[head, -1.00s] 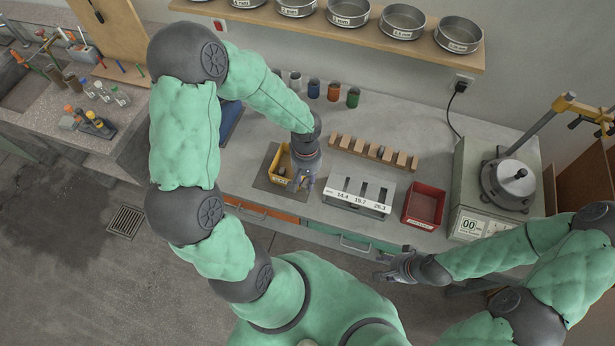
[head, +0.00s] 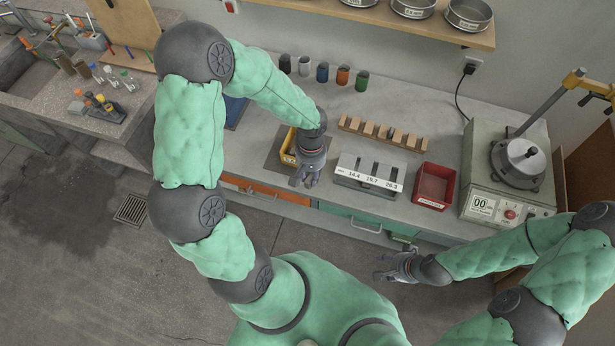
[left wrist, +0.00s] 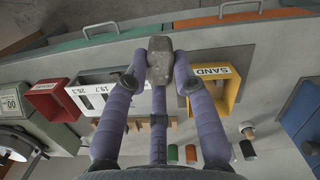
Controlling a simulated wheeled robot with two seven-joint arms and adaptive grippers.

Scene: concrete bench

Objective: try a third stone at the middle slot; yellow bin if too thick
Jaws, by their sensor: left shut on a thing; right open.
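My left gripper (head: 306,180) is shut on a grey-brown stone (left wrist: 160,62), seen between its fingertips in the left wrist view. In the head view the hand is near the bench's front edge, between the yellow bin (head: 288,158) and the slot gauge (head: 350,180). The hand partly hides the bin, which reads SAND in the left wrist view (left wrist: 213,71). The white-fronted gauge has three slots marked 14.4, 19.7 and 26.3; 19.7 is the middle one. The stone is apart from the gauge. My right gripper (head: 385,266) is open and empty, in front of the bench.
A red bin (head: 449,183) stands right of the gauge, beside a grey machine (head: 482,205). Behind the gauge is a notched wooden rack (head: 410,142) with a dark piece in it. Several coloured canisters (head: 343,76) stand at the back.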

